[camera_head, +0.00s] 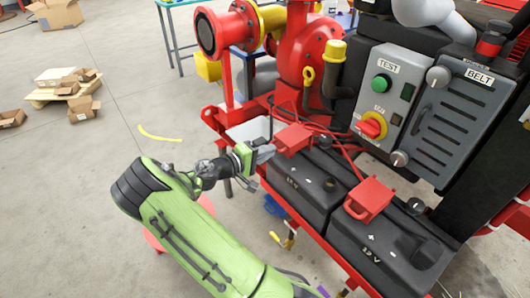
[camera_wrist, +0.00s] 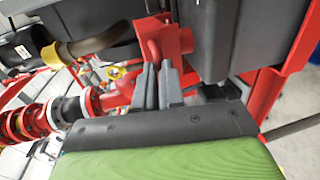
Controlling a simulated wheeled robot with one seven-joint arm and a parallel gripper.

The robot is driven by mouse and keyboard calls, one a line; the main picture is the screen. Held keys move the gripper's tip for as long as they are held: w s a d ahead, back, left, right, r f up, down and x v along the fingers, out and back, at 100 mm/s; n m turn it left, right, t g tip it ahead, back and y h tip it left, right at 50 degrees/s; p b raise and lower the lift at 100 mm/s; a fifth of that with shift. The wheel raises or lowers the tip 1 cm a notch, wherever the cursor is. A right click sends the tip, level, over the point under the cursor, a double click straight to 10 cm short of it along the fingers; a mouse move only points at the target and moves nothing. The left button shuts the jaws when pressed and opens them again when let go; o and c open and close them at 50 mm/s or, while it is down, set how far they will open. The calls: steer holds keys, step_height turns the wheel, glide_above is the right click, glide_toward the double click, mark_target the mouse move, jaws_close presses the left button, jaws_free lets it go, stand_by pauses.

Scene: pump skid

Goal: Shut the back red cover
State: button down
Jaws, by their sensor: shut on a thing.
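The back red cover (camera_head: 292,138) is a small boxy piece at the far end of the rear black battery (camera_head: 305,182). My gripper (camera_head: 268,151) reaches it from the left, with its fingertips at the cover's near left edge. In the wrist view, the grey fingers (camera_wrist: 158,86) are close together against a red part with a curved tab (camera_wrist: 172,42), which looks like this cover. The fingers hide the exact grip. I cannot tell how far the cover is from lying flat. The front red cover (camera_head: 368,200) sits over the front battery (camera_head: 385,240).
Red cables (camera_head: 330,152) run behind the covers. A grey control panel (camera_head: 385,95) with a green button and a red knob stands to the right, beside a vented belt guard (camera_head: 458,125). A red rail edges the batteries. Open floor lies at left.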

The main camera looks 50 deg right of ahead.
steer(key=shift+s+f+y, duration=0.15)
steer(key=shift+s+f, duration=0.05)
steer(key=shift+f, duration=0.3)
steer(key=shift+s+f+y, duration=0.15)
steer(key=shift+f, duration=0.35)
steer(key=c, duration=1.3)
jaws_free()
steer(key=shift+o, duration=0.6)
steer(key=shift+d+f, duration=0.15)
steer(key=shift+d, duration=0.35)
steer(key=shift+w, duration=0.1)
steer(key=p+v, duration=0.4)
steer(key=v, duration=1.1)
steer(key=shift+w+a+r, duration=0.25)
steer(key=shift+a+r, duration=0.05)
steer(key=shift+r, duration=0.05)
